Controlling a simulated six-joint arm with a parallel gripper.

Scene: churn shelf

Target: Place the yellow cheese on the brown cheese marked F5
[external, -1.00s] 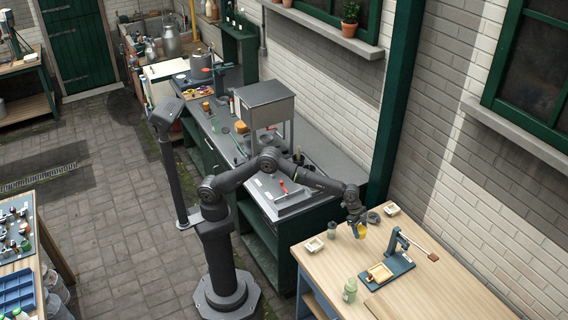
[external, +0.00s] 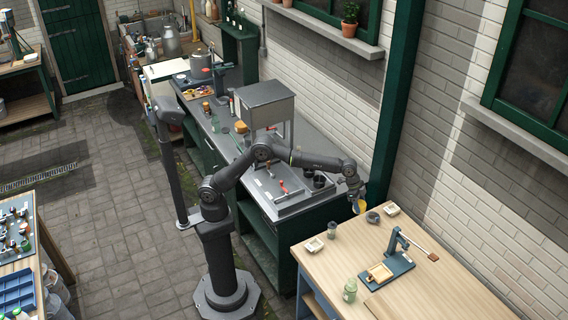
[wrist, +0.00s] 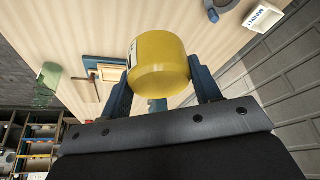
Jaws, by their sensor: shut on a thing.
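The yellow cheese (wrist: 160,66) is a short round cylinder with a pale label on its left side in the wrist view. My gripper (wrist: 165,88) is shut on it, one finger on each side. In the external view my gripper (external: 357,196) holds the cheese (external: 359,206) above the back left part of the wooden table. A brown-orange round piece (external: 242,127) stands on the grey counter left of the metal hopper, and a smaller one (external: 206,106) stands farther back. Marks on them are too small to read, so I cannot tell which is F5.
The wooden table (external: 440,285) carries a blue press (external: 388,270), a green jar (external: 350,290), a small grey-green cup (external: 332,230), a grey ring-like item (external: 373,217) and pale dishes (external: 392,209). A metal hopper (external: 265,100) stands tall on the counter. A brick wall runs along the right.

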